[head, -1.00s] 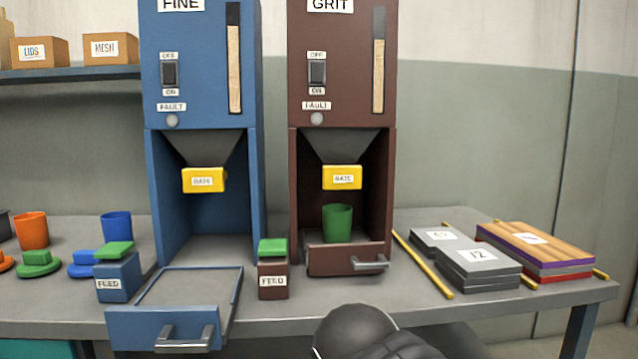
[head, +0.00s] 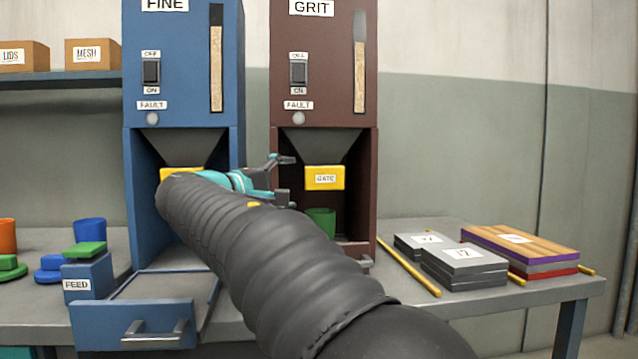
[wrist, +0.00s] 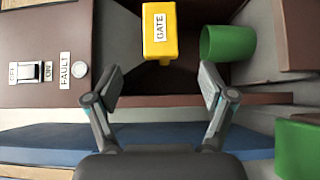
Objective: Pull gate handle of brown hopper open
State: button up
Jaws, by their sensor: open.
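The brown hopper (head: 285,80) is labelled GRIT and stands right of a blue hopper labelled FINE. Its yellow gate handle (head: 325,178), labelled GATE, sits under the funnel; the handle also shows in the wrist view (wrist: 160,36). A green cup (head: 321,222) stands below the handle, partly hidden by my arm in the head view. My gripper (head: 288,178) is open and empty, left of the yellow handle. In the wrist view my gripper (wrist: 164,84) has its fingers spread wide, with the handle beyond the fingertips and apart from them.
The blue hopper (head: 180,85) has its own yellow gate, partly behind my arm, and a pulled-out drawer (head: 135,322). A blue FEED box (head: 88,278) stands at left. Grey plates (head: 465,265), yellow rods and a wooden board (head: 520,240) lie at right.

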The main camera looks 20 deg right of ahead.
aim_at(320, 179)
jog(key=x, duration=1.3)
jog(key=shift+d+f, duration=0.1)
jog(key=shift+d, duration=0.05)
